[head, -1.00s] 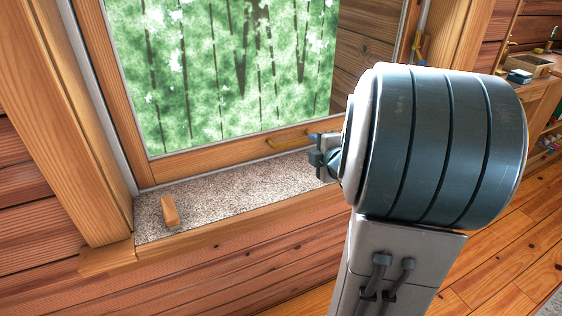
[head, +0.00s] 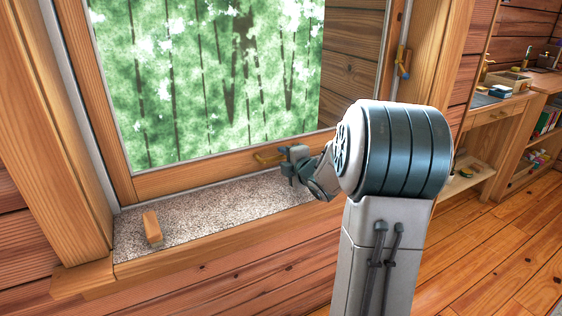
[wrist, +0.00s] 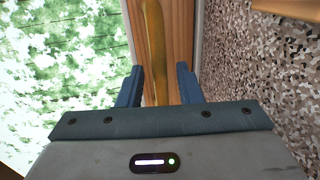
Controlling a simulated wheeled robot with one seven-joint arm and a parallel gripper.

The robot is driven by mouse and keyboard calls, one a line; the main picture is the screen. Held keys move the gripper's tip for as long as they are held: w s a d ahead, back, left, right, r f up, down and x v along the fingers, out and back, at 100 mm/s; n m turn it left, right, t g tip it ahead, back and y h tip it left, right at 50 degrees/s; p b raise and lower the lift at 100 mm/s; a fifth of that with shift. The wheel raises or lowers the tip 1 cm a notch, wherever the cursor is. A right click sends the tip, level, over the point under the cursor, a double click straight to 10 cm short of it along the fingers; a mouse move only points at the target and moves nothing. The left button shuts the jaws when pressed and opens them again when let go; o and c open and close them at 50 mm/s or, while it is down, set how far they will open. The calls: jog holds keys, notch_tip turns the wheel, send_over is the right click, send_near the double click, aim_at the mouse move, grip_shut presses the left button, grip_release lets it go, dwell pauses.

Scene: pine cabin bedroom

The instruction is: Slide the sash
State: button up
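The wood-framed window sash shows its bottom rail (head: 200,175) in the head view, just above the speckled sill. A brass-coloured bar handle (head: 268,157) is on that rail. My gripper (head: 287,163) is at the handle's right end and hides part of it. In the wrist view my gripper (wrist: 158,86) is open, its two blue fingers apart. The handle (wrist: 153,45) runs lengthwise into the gap between them, with room on both sides. No finger visibly touches it. I cannot tell how deep it sits between the fingertips.
A small wooden block (head: 152,229) lies on the left part of the speckled sill (head: 205,213). A blue and brass fitting (head: 404,62) is on the right window jamb. A wooden desk (head: 497,108) with small items stands at the right. The floor (head: 490,240) there is clear.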

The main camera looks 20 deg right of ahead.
jog(key=shift+x, duration=0.85)
grip_shut()
jog(key=shift+a, duration=0.15)
jog(key=shift+r, duration=0.45)
jog(key=p, duration=2.7)
send_near(283, 18)
jog(key=w+a, duration=0.1)
jog(key=w+a+f, duration=0.1)
jog(key=w+a, duration=0.1)
jog(key=shift+w+a+f, duration=0.2)
jog(key=shift+a, duration=0.05)
grip_release()
jog(key=shift+f, duration=0.1)
